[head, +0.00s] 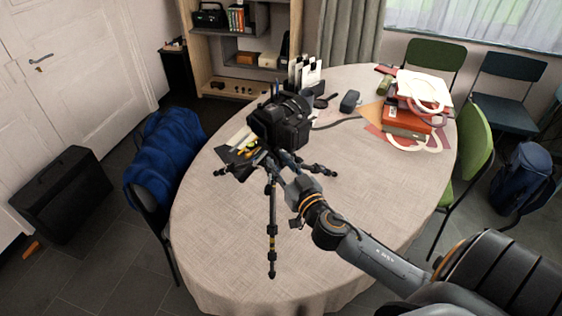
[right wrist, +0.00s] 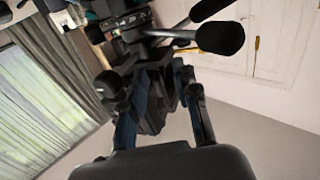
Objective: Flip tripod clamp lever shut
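A black tripod (head: 272,220) stands on the round table with its legs spread and a dark camera (head: 281,122) on top. My right gripper (head: 281,172) is at the tripod's head, just below the camera. In the right wrist view, the tripod head (right wrist: 122,40) fills the top middle, and a black-ended handle (right wrist: 220,38) sticks out to the right. The two fingers of my right gripper (right wrist: 163,88) stand apart, with dark tripod parts between or behind them; contact cannot be told. I cannot pick out the clamp lever clearly. My left gripper is not in view.
The round table (head: 215,245) has a light cloth and a bare front. Red boxes and a white bag (head: 425,88) stand at the back right. Papers and small yellow items (head: 243,150) lie left of the tripod. Chairs surround the table, one under a blue jacket (head: 165,150).

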